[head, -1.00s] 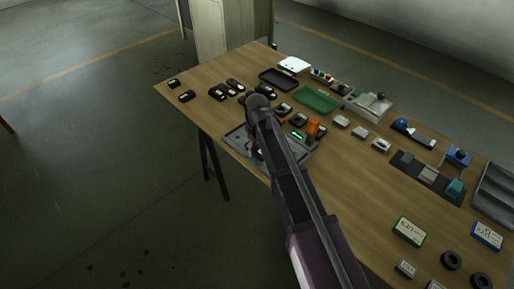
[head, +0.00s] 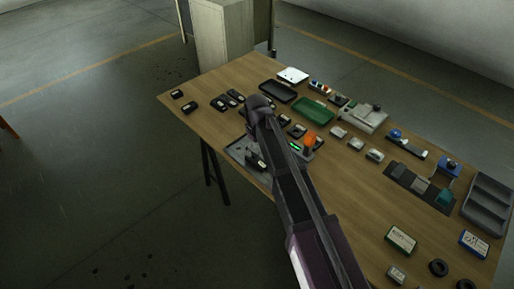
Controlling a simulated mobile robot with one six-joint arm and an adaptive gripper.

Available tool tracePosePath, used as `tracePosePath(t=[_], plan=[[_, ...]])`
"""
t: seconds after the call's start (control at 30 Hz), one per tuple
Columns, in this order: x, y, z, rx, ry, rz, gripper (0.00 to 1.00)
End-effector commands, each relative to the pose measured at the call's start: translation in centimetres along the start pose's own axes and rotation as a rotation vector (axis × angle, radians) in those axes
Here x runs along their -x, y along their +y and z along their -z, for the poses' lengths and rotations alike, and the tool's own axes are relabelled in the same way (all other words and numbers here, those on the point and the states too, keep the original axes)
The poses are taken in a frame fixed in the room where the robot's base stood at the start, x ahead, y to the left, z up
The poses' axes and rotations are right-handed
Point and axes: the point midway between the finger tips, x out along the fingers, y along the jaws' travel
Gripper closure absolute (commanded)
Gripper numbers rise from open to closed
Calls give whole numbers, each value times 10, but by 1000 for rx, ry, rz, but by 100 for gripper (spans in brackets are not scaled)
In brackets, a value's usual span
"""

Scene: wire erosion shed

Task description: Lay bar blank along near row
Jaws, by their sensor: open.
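My arm rises from the bottom right, and its dark rounded joint covers part of the wooden table (head: 335,185). My gripper's fingers do not show; the arm hides whatever is behind it. No piece can be picked out for certain as the bar blank. Several small dark blocks with pale marks lie at the table's far left, one block (head: 177,94) near the corner and another (head: 189,107) by the left edge. A grey tray (head: 236,151) lies at the near-left edge, partly behind my arm, with a dark block (head: 256,161) on it. I cannot tell which row is the near row.
An orange piece (head: 309,140) and a green-lit display (head: 295,147) sit right beside my arm. A green tray (head: 314,110) and a black tray (head: 277,91) lie behind. A grey rack (head: 488,205) stands at the right. Bare wood shows at the middle front.

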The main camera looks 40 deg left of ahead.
Motion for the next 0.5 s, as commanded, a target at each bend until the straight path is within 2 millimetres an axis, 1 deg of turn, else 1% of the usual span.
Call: tracePosePath(t=[0.03,0.5], plan=[[9,0,0,0,0,0,9],[48,0,0,0,0,0,9]])
